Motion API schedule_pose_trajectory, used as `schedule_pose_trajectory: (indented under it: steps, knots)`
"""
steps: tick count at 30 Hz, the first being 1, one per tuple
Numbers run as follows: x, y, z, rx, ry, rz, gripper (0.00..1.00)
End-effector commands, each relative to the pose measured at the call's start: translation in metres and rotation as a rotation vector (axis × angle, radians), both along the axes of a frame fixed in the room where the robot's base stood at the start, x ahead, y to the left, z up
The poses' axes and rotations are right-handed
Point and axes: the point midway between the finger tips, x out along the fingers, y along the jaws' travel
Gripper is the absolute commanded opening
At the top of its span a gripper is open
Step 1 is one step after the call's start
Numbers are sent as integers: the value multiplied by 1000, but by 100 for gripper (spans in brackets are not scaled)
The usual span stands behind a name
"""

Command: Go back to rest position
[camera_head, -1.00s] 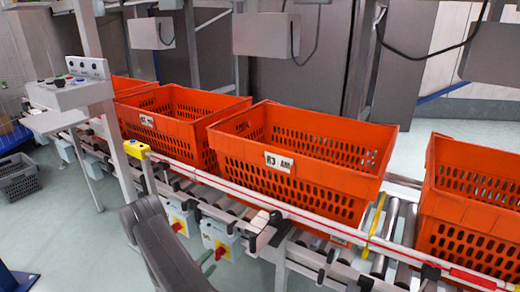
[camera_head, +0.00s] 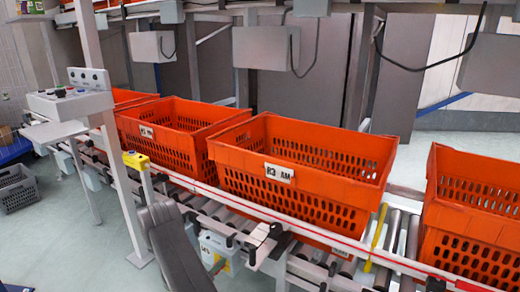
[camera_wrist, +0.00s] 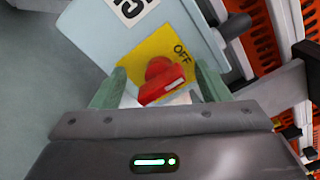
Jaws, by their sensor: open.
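My gripper (camera_wrist: 160,90) is open in the wrist view, with its two green fingers apart. A red switch knob (camera_wrist: 162,78) shows between and beyond the fingertips, on a yellow plate (camera_wrist: 145,52) marked OFF. The plate is on a pale blue box (camera_wrist: 100,35). I cannot tell whether the fingers touch the knob. In the head view, my dark arm reaches down at the lower middle, and a pale blue box (camera_head: 213,243) shows beside it under the conveyor. My gripper is mostly hidden there.
Several orange totes (camera_head: 285,205) stand in a row on the roller conveyor (camera_head: 395,232). A post with a yellow cap (camera_head: 135,159) stands close to my arm. A control panel (camera_head: 68,103) is at left. A grey basket (camera_head: 17,188) sits on open floor.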

Motion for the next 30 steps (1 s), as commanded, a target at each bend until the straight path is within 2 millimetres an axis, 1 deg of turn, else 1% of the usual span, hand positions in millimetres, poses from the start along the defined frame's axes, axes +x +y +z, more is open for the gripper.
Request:
schedule_pose_trajectory:
  steps: [24, 30]
  knots:
    - [-1, -1, 2, 550, -343, 0, 69]
    - [-1, -2, 2, 656, -409, 0, 69]
